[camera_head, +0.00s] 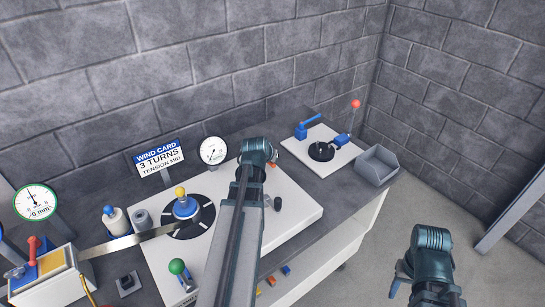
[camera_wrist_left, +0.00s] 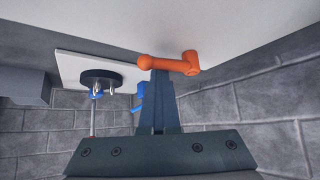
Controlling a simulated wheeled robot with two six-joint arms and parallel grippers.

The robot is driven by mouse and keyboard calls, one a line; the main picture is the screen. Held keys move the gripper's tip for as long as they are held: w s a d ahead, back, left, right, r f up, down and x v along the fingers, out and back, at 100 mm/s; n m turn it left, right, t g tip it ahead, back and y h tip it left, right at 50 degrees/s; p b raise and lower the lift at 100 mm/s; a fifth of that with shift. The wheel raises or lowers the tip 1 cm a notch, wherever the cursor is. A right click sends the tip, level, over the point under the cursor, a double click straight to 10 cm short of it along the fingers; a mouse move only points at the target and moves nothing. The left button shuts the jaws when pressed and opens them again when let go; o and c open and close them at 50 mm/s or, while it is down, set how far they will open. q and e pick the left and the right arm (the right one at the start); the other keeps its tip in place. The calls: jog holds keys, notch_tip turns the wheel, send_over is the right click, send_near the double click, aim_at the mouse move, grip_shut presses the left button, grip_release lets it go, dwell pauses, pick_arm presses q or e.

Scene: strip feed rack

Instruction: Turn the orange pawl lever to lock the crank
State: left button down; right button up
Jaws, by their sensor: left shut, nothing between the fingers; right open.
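The orange pawl lever (camera_wrist_left: 168,64) shows in the left wrist view, lying across the picture with a round knob at its left end and a thicker hub at its right. My left gripper (camera_wrist_left: 160,76) is shut and empty, its fingertips right at the lever; I cannot tell if they touch. In the head view my left gripper (camera_head: 258,158) is over the white machine plate (camera_head: 300,212) and hides most of the lever. A yellow-knobbed blue hub (camera_head: 185,207) stands on a black dial to the left; I cannot tell if it is the crank. My right gripper (camera_head: 399,281) is open, off the bench.
A green-knobbed lever (camera_head: 178,268) and a wind card (camera_head: 159,157) are left of my left arm. A second plate (camera_head: 312,165) with a red-knobbed lever (camera_head: 355,104) and a grey bin (camera_head: 378,165) are at the right end.

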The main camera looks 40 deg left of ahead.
pick_arm(q)
jog(key=shift+s, duration=0.25)
dwell(0.6)
jog(key=shift+a, duration=0.2)
jog(key=shift+w+a, duration=0.15)
jog(key=shift+a, duration=0.55)
